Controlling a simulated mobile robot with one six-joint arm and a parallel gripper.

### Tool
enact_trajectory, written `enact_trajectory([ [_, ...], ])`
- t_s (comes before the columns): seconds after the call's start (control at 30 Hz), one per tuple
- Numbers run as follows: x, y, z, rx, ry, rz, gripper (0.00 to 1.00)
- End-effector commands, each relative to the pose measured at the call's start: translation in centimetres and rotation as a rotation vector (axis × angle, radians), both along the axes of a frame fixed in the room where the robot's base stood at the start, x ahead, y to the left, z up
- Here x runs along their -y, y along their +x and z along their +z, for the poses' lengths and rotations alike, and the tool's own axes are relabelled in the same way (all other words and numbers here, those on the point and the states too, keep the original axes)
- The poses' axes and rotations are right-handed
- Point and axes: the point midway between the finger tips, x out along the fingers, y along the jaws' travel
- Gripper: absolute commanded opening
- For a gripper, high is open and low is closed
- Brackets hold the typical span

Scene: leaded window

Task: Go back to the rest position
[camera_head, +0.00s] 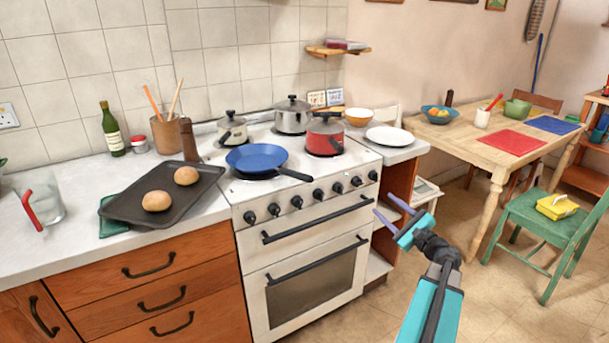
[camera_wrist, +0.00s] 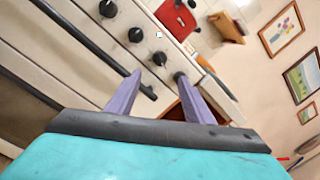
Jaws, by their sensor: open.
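My gripper (camera_head: 393,217) is open and empty, in the air in front of the right side of the white stove (camera_head: 250,200). In the wrist view its two purple fingers (camera_wrist: 164,92) are spread apart with nothing between them. Behind them the wrist view shows the stove front with black knobs (camera_wrist: 135,34) and a dark handle. From these views I cannot tell the exact gap between the fingertips and the stove.
A blue pan (camera_head: 256,157) and several pots stand on the stove. A baking tray (camera_head: 128,207) with two buns lies on the left counter. A white plate (camera_head: 390,136) is on the right counter. A wooden table (camera_head: 482,157) and green chair (camera_head: 532,217) stand right.

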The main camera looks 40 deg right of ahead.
Motion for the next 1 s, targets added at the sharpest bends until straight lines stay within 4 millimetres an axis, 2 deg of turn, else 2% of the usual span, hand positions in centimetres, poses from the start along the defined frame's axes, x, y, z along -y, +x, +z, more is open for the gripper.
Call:
enact_trajectory([
  [0.17, 0.0, 0.0, 0.0, 0.0, 0.0, 0.0, 0.47],
  [0.27, -1.4, 1.1, -1.0, -0.026, -0.009, 0.027, 0.47],
  [0.37, -3.5, 2.6, -2.8, -0.073, -0.031, 0.07, 0.47],
  [0.57, -10.0, 6.1, -8.0, -0.202, -0.101, 0.203, 0.47],
  [0.7, -15.1, 7.9, -11.9, -0.294, -0.161, 0.31, 0.47],
  [0.87, -21.2, 9.1, -16.4, -0.396, -0.241, 0.447, 0.47],
  [1.0, -26.8, 9.3, -20.3, -0.481, -0.319, 0.578, 0.47],
])
